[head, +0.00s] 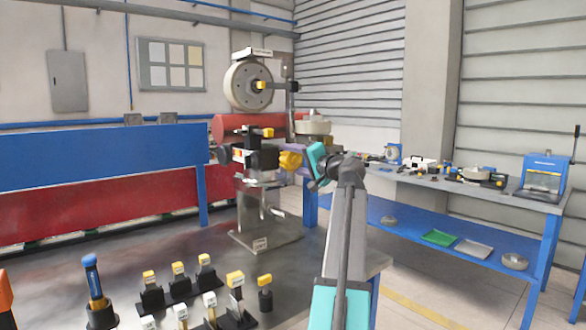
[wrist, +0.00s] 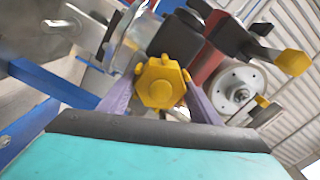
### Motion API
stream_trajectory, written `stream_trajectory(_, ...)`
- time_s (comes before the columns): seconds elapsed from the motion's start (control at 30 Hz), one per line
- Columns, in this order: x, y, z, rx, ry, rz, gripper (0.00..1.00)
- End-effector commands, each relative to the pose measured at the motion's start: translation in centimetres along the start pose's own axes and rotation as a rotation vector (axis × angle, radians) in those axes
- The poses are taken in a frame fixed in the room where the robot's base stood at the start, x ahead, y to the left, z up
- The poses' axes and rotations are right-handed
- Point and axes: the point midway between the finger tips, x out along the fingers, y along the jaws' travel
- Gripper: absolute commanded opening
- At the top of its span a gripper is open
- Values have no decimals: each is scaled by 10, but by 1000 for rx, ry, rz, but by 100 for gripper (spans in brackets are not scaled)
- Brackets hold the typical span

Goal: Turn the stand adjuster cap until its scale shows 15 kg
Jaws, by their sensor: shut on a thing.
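The yellow adjuster cap (head: 290,160) sits at the right end of a black part on the stand (head: 262,215). In the wrist view the cap (wrist: 160,84) is a knobbed yellow piece with a hexagonal face toward the camera. My gripper (head: 299,156) comes from the right, with purple fingers and a teal body. In the wrist view one purple finger lies on each side of the cap, and the gripper is shut on it. No scale reading is legible in either view.
A large wheel (head: 247,86) stands above and behind the stand. Several yellow-topped black pieces (head: 179,283) and a blue-handled tool (head: 93,285) stand on the dark table in front. A blue-framed bench (head: 440,182) with tools and parts is at the right.

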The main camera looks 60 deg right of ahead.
Motion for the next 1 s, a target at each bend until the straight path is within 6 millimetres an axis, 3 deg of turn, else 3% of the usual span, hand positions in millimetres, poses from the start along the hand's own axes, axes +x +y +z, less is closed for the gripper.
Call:
stream_trajectory(0.67,0,-1,-1,-93,1,-1,35)
stream_trajectory(0.7,0,-1,-1,-93,1,-1,59)
stream_trajectory(0.8,0,-1,-1,-93,1,0,76)
stream_trajectory(1.0,0,0,0,-92,1,0,76)
